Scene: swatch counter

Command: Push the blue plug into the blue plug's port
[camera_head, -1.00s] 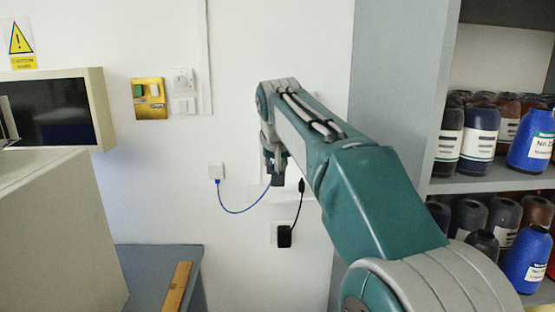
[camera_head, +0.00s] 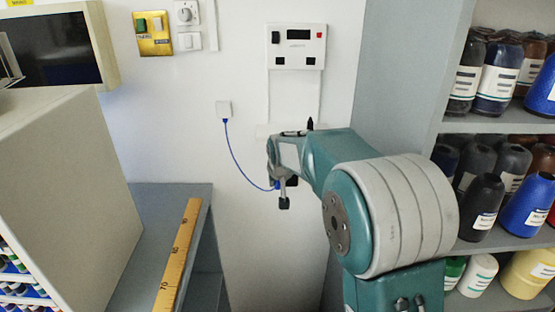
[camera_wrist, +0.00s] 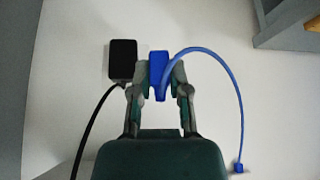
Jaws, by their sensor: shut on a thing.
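In the wrist view my gripper (camera_wrist: 159,72) is shut on the blue plug (camera_wrist: 158,62), which sticks out a little past the fingertips. The blue cable (camera_wrist: 214,62) loops from the plug to the right and down. A black plug (camera_wrist: 122,60) with a black cable is just left of the blue plug in the wrist view. I cannot make out the blue plug's port.
A white panel (camera_head: 297,46) with a dark display is on the wall above my arm. A shelf of bottles (camera_head: 492,137) stands on the right. A grey bench (camera_head: 141,218) with a yellow ruler (camera_head: 178,255) is at the left.

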